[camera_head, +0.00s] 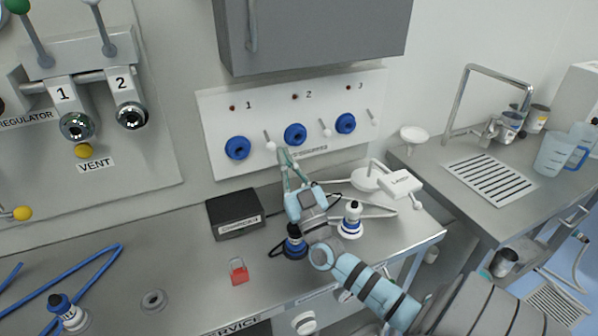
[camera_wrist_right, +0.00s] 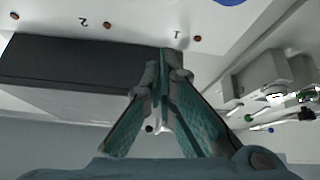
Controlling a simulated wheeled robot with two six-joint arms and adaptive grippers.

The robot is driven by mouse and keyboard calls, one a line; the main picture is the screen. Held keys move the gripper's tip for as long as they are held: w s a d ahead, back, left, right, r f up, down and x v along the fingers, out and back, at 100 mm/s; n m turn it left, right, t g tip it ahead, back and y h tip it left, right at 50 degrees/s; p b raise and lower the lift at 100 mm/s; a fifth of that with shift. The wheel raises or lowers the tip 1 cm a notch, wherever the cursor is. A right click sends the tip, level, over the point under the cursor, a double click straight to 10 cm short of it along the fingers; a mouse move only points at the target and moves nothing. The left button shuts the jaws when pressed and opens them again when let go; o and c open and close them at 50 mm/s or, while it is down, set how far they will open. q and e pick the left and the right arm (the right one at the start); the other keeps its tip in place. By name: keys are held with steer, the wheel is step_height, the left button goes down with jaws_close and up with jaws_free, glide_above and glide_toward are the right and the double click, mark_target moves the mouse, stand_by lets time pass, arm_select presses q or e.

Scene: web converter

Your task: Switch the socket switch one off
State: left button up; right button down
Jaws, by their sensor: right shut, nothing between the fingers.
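The white socket panel (camera_head: 215,110) on the wall carries three blue sockets, marked 1, 2 and 3, with a small lever switch right of each. Socket one (camera_head: 238,148) is at the left. Its switch lever (camera_head: 269,141) slants down to the right and ends in a pale knob. My right gripper (camera_head: 284,154) is shut and empty, its fingertips just below and right of that knob; I cannot tell if they touch it. In the right wrist view the closed fingertips (camera_wrist_right: 164,62) point at the panel, below the upside-down number 1. My left gripper is out of view.
A grey cabinet (camera_head: 315,35) hangs above the panel. On the bench below are a black box (camera_head: 235,211), a red padlock (camera_head: 239,272) and blue-and-white fittings (camera_head: 351,220) near my right arm. A sink counter (camera_head: 490,205) stands at the right.

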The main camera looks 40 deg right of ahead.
steer(key=s+a, duration=0.2)
steer(key=s, duration=0.6)
